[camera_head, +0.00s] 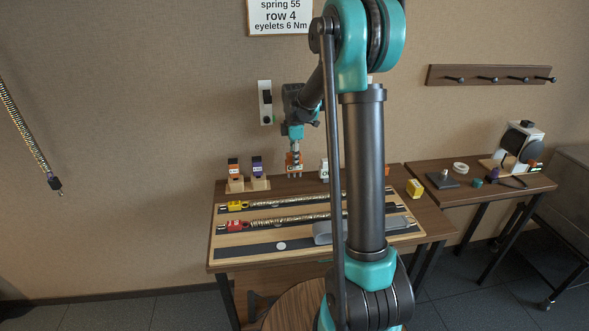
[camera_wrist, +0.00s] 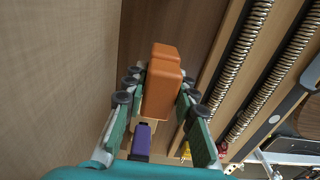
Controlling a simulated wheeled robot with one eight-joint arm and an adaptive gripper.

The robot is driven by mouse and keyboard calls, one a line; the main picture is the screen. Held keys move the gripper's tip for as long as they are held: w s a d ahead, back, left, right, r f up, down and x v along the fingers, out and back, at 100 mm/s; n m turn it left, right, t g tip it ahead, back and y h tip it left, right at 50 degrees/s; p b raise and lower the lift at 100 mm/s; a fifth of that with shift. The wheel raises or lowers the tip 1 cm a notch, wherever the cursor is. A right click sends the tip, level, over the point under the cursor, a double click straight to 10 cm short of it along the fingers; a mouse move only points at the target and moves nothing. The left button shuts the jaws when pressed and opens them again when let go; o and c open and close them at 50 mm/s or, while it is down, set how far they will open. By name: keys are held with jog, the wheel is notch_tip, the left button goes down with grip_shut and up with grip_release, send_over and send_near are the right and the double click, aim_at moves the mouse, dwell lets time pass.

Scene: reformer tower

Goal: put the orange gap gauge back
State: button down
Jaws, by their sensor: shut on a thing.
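My gripper (camera_head: 294,172) hangs over the back of the workbench, pointing down. It is shut on the orange gap gauge (camera_head: 294,158). In the wrist view, the green finger pads of my gripper (camera_wrist: 160,82) stand on both sides of the orange gap gauge (camera_wrist: 163,92), a block with a smaller orange part at its far end. A purple gauge (camera_head: 257,166) stands in a wooden stand to the left of my gripper; it also shows in the wrist view (camera_wrist: 142,139). Whether the held gauge touches the bench cannot be told.
A board with springs (camera_head: 290,200) and red and yellow end pieces lies in front. A white item (camera_head: 323,168) stands right of my gripper. A yellow block (camera_head: 415,188) sits at the bench's right. My arm hides part of the bench.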

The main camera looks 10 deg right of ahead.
jog(key=shift+f, duration=1.9)
jog(key=shift+f, duration=0.1)
jog(key=c, duration=1.2)
grip_release()
notch_tip(320, 180, up, 12)
jog(key=shift+r, duration=0.1)
